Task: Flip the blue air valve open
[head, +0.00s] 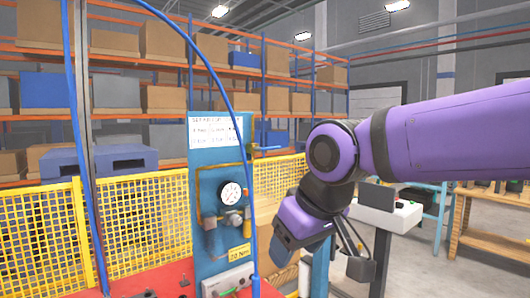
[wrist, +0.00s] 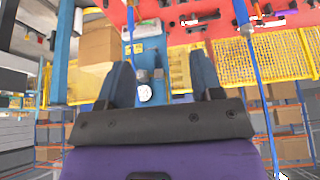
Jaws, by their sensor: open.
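The gauge (wrist: 145,92) shows beyond the fingers; I cannot make out the valve there.
A blue hose (head: 247,150) arches in front of the panel, close to the valve. A red table (head: 150,280) lies below. Yellow mesh fencing (head: 135,225) and loaded racks stand behind. A wooden bench (head: 490,215) stands at the right.

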